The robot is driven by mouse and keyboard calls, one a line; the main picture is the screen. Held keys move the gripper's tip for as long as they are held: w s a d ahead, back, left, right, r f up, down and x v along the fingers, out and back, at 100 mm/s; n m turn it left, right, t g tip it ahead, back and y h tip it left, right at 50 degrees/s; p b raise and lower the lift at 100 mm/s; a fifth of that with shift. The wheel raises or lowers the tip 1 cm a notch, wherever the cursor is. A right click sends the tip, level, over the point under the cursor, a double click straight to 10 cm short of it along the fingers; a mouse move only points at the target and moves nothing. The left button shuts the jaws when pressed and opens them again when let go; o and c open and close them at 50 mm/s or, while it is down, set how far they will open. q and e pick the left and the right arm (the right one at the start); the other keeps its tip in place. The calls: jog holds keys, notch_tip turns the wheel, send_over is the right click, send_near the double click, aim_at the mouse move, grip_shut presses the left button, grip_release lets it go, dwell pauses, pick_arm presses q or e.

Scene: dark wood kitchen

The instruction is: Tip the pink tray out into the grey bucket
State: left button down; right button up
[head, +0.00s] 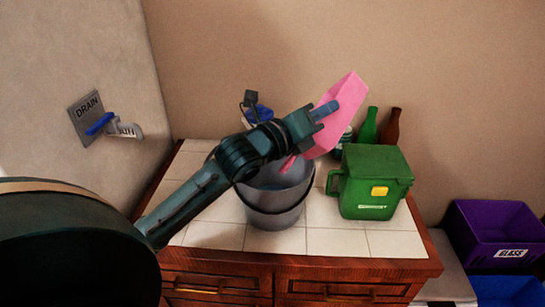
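The pink tray (345,108) is held up above the tiled counter, steeply tilted, at the right rim of the bucket. My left gripper (326,111) is at the tray's near left side, with a finger lying against it, and appears shut on it. The grey bucket (275,212) stands upright on the counter, below my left arm. My arm hides part of the bucket's mouth, and its contents are not clear. My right gripper is not in view.
A green lidded bin (372,185) stands right of the bucket. Green (368,128) and brown bottles (391,128) stand behind it. A blue-handled drain valve (100,124) is on the left wall. A purple glass crate (495,232) sits lower right. The front tiles are clear.

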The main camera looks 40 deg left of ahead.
aim_at(341, 127)
pick_arm(q)
jog(key=shift+w+d+f+m+g+p, duration=0.2)
jog(key=shift+d+m+g+p, duration=0.1)
jog(key=shift+d+m+p, duration=0.3)
jog(key=shift+w+d+f+m+g, duration=0.2)
jog(key=shift+d+m+g, duration=0.1)
jog(key=shift+d+m, duration=0.2)
jog(key=shift+w+d+f+m+g, duration=0.15)
jog(key=shift+d+m+g, duration=0.2)
jog(key=shift+d, duration=0.25)
jog(key=w+d+f+m+g+y, duration=0.1)
jog(key=w+d+f+m+g, duration=0.15)
jog(key=d, duration=0.25)
jog(key=shift+m+y, duration=0.7)
jog(key=shift+m, duration=0.1)
jog(key=w+f, duration=0.1)
jog(key=w, duration=0.1)
jog(key=w+f, duration=0.1)
jog(key=w, duration=0.2)
jog(key=w+a+f, duration=0.1)
jog(key=w, duration=0.1)
jog(key=shift+w+f, duration=0.25)
jog(key=shift+w, duration=0.15)
jog(key=s+d+f+m+y, duration=0.1)
jog(key=s+d, duration=0.4)
jog(key=s, duration=0.2)
jog(key=shift+s+d+g, duration=0.15)
jog(key=shift+s+g, duration=0.15)
jog(key=shift+g, duration=0.1)
jog(key=shift+f, duration=0.15)
